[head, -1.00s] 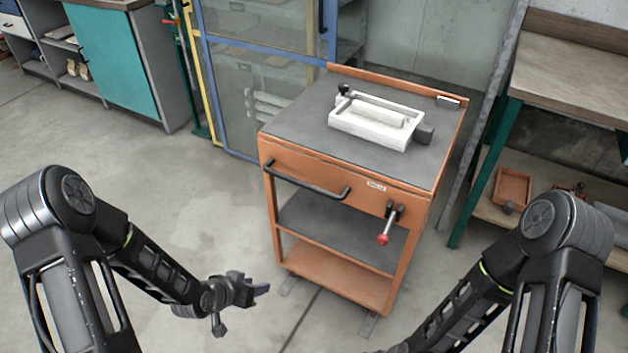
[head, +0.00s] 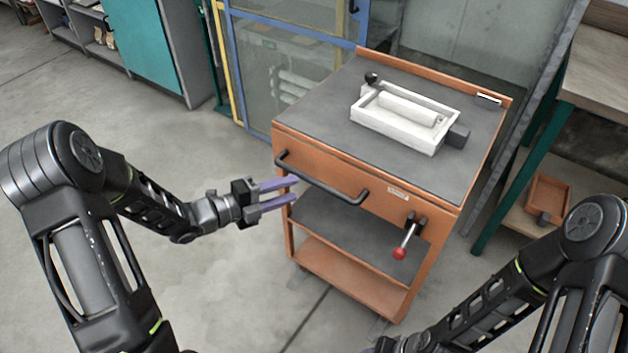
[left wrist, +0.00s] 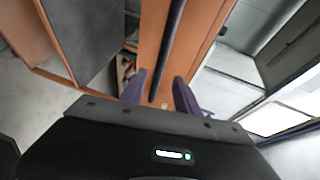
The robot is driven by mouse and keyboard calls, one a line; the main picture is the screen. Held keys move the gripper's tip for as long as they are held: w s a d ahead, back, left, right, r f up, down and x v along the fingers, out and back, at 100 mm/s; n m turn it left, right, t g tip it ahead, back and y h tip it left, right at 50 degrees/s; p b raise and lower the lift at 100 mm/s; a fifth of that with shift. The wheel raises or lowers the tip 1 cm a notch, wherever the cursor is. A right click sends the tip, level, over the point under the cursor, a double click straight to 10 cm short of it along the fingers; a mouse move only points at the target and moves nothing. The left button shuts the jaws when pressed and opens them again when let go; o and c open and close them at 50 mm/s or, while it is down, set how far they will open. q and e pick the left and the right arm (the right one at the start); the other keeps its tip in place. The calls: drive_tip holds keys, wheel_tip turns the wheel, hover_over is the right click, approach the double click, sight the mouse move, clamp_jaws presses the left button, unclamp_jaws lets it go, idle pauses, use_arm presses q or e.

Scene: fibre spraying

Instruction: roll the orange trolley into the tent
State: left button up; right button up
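The orange trolley (head: 285,148) stands in the middle of the head view, with a grey top, a lower grey shelf and an orange bottom shelf. A black handle bar (head: 325,180) runs across its front, and a lever with a red knob (head: 399,252) sits at the front right. My left gripper (head: 293,190) is open and empty near the left end of the handle. In the left wrist view the dark handle (left wrist: 172,45) shows ahead, between the lines of the two purple fingers (left wrist: 158,90). My right gripper (head: 385,346) is mostly cut off at the bottom edge.
A white tray with a roller (head: 405,118) lies on the trolley's top. A blue-framed glazed enclosure (head: 290,75) stands behind it, perhaps the tent. A workbench (head: 525,180) is close on the right and a teal cabinet (head: 140,45) at the back left. The left floor is clear.

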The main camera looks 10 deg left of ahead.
sight(311, 183)
use_arm(q)
drive_tip(key=x, duration=0.7)
drive_tip(key=shift+w+d+f, duration=0.15)
drive_tip(key=shift+w+d, duration=0.1)
drive_tip(key=shift+w, duration=0.05)
drive_tip(key=shift+c, duration=0.6)
clamp_jaws()
idle(0.6)
